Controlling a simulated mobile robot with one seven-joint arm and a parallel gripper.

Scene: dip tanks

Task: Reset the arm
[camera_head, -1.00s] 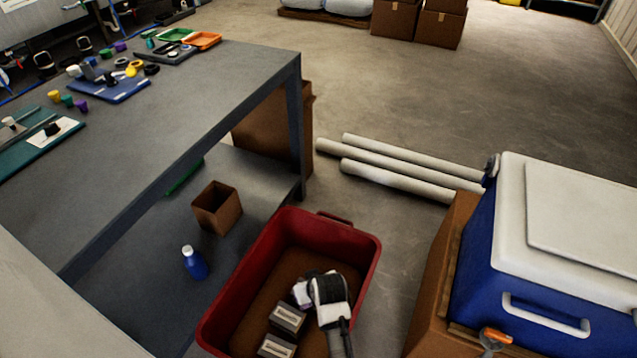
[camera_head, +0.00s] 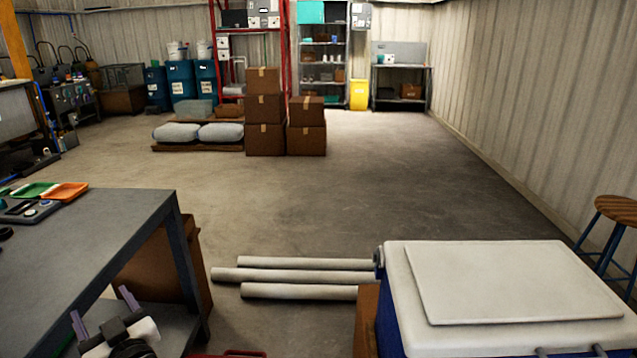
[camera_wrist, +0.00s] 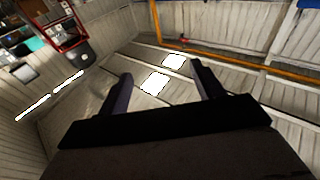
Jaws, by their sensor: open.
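My gripper (camera_head: 104,308) shows at the lower left of the head view, beside the right end of the grey workbench (camera_head: 95,240). Its two purple-grey fingers point up and stand apart. In the wrist view my gripper (camera_wrist: 160,88) is open, with nothing between the fingers. Beyond them the wrist view shows the ceiling with bright light panels (camera_wrist: 155,82) and an orange pipe (camera_wrist: 215,58). The rest of my arm is mostly cut off by the lower edge of the head view.
A blue cooler with a white lid (camera_head: 510,285) stands at the lower right, near a stool (camera_head: 618,210). Pale pipes (camera_head: 300,276) lie on the floor between bench and cooler. Stacked cardboard boxes (camera_head: 265,110) stand farther back. The floor in the middle is clear.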

